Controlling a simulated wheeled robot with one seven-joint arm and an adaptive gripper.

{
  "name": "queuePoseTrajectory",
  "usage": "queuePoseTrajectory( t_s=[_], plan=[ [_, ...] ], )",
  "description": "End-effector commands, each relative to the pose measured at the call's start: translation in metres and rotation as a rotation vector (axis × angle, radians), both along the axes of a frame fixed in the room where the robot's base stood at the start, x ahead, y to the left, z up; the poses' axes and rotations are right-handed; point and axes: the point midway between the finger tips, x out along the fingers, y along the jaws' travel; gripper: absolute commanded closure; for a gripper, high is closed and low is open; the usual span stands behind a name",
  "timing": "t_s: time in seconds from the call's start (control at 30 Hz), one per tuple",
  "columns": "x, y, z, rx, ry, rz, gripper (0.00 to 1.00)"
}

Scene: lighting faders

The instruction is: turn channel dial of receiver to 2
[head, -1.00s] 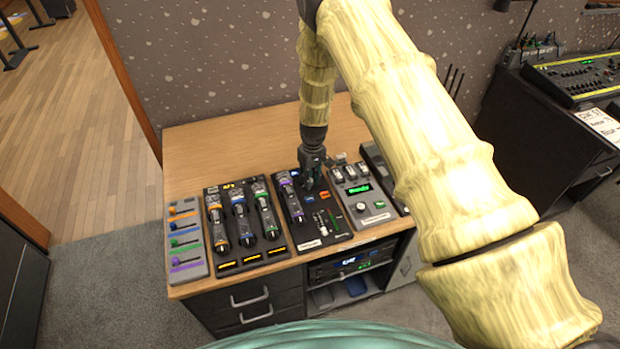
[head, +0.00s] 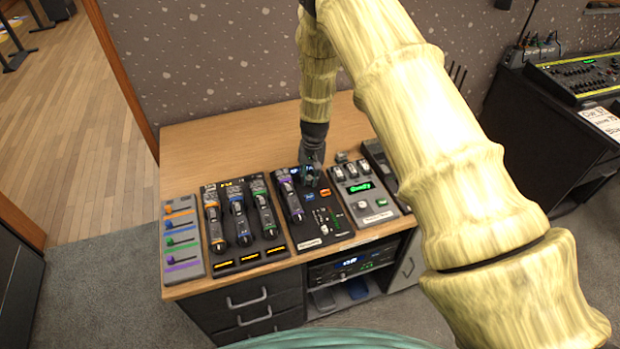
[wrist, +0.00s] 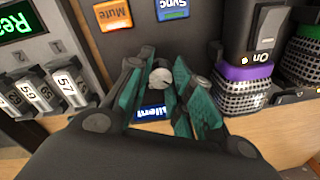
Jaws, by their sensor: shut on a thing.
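The receiver is a black panel (head: 318,232) on the wooden desk, with a purple-banded microphone beside its controls. Its dial is a small round grey knob (wrist: 160,78), seen in the wrist view between the teal finger pads. My gripper (head: 311,180), seen also in the wrist view (wrist: 158,88), is at the back part of the panel and shut on the knob. A small lit blue display (wrist: 152,112) shows upside down just below the knob. The dial's number marks and pointer cannot be made out. The fingers hide the dial in the head view.
Mute (wrist: 113,15) and Sync (wrist: 172,9) buttons lie close to the fingers. A grey box with a green display (head: 360,188) is right of the receiver. The desk behind (head: 220,150) is clear.

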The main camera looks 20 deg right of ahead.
Motion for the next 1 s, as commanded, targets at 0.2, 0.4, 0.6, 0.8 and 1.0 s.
queuePoseTrajectory(
  t_s=[0.2,0.4,0.6,0.8,1.0],
  plan=[
    [-0.0030,0.0005,-0.0027,-0.001,0.005,-0.160,1.00],
    [-0.0033,0.0009,-0.0023,-0.001,0.007,-0.262,1.00],
    [-0.0036,0.0012,-0.0022,0.000,0.007,-0.318,1.00],
    [-0.0037,0.0016,-0.0022,0.001,0.008,-0.335,1.00],
    [-0.0039,0.0018,-0.0024,0.001,0.008,-0.335,1.00]
  ],
)
